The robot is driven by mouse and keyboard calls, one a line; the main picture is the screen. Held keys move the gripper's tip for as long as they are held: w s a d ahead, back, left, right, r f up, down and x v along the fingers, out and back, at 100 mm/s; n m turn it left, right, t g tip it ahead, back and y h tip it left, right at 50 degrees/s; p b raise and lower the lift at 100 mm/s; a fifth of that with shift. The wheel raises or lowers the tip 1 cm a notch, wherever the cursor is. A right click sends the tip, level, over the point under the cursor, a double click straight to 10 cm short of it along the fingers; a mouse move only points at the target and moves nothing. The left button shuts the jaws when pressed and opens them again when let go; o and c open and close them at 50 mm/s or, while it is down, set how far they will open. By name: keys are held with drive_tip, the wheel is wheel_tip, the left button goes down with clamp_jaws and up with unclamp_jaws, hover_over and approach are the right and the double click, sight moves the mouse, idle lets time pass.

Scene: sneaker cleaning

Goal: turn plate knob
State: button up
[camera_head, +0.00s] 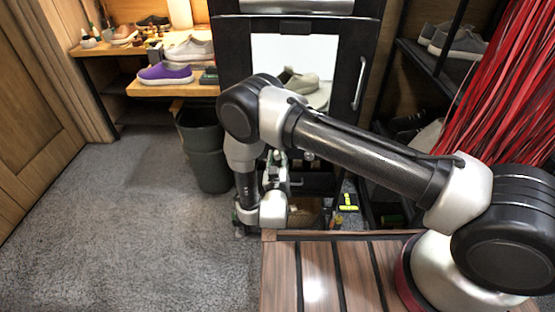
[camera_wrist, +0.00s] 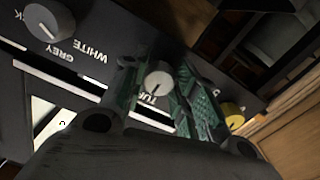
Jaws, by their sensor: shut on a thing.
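The plate knob, a small light-grey dial (camera_wrist: 158,80), sits on a dark panel beside partly covered white lettering that begins "TU". In the wrist view my gripper (camera_wrist: 160,72) has its green textured fingers on both sides of this knob and is shut on it. In the head view my gripper (camera_head: 277,172) is at the front of the dark cabinet (camera_head: 230,60), below its lit window; the knob itself is hidden there. A grey shoe (camera_head: 300,84) sits on a light round plate (camera_head: 318,97) inside the window.
Another grey knob (camera_wrist: 48,20) near "GREY" and "WHITE" lettering and a yellow knob (camera_wrist: 232,112) flank the gripped one. A dark bin (camera_head: 203,150) stands left of my arm. A shelf (camera_head: 150,88) with shoes is behind it. Carpet (camera_head: 120,220) at left is clear.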

drive_tip(key=n, duration=0.4)
drive_tip(key=shift+n, duration=2.1)
drive_tip(key=o, duration=1)
drive_tip(key=s, duration=0.7)
drive_tip(key=shift+s, duration=0.3)
drive_tip(key=shift+a, duration=0.1)
